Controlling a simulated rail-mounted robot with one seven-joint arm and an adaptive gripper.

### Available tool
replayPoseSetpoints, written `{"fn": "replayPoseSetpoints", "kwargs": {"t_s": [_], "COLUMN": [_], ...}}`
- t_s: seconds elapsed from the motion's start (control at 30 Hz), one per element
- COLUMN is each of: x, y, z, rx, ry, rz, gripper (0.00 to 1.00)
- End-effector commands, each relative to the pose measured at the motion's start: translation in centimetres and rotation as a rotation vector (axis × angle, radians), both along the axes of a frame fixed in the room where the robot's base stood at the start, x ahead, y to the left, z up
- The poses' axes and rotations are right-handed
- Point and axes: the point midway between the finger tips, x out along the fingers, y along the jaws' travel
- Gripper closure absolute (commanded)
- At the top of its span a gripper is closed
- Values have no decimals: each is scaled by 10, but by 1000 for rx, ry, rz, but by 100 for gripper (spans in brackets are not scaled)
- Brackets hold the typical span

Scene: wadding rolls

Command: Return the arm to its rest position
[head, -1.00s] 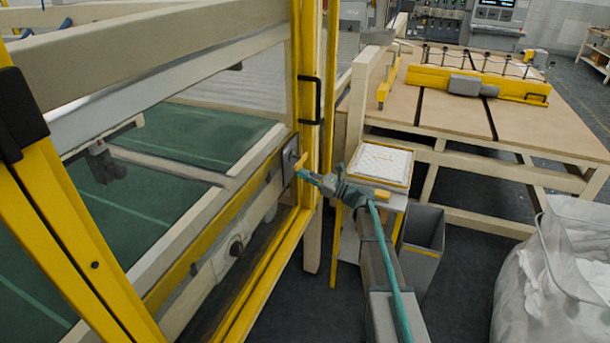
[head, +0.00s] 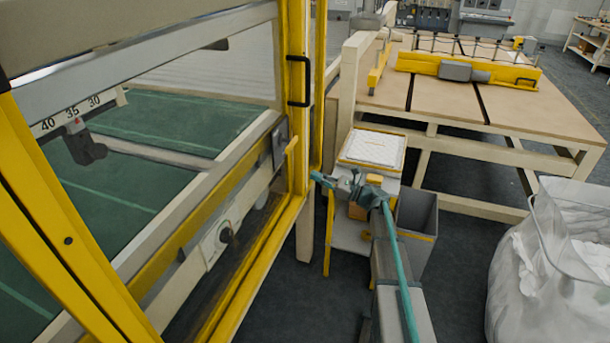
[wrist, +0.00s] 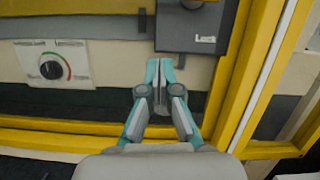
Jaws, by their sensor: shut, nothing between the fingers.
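My gripper (head: 316,176) is at the end of my arm, just right of the yellow door frame of the machine in the head view. In the wrist view my gripper (wrist: 159,66) points at the machine's front, with its two teal fingertips together and nothing between them. A dark lock box (wrist: 197,28) marked "Lock" is just above and right of the fingertips in that view. I cannot tell from the wrist view how far the fingers stand from the panel.
A dial (head: 224,235) sits on the machine's rail. A small stand with a white pad (head: 374,149) is behind my arm, beside a grey bin (head: 416,228). A wooden table (head: 510,115) is at the back right. A white bag (head: 560,255) stands at the right. Dark floor lies between.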

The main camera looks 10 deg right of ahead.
Motion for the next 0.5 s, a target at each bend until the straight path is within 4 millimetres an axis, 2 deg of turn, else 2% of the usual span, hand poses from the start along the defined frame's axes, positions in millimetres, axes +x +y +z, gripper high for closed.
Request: {"fn": "replayPoseSetpoints", "kwargs": {"t_s": [0.2,0.5], "x": [-7,-7], "y": [-12,-13], "z": [-4,-3], "rx": [0,0], "ry": [1,1], "rz": [0,1], "gripper": [100,100]}}
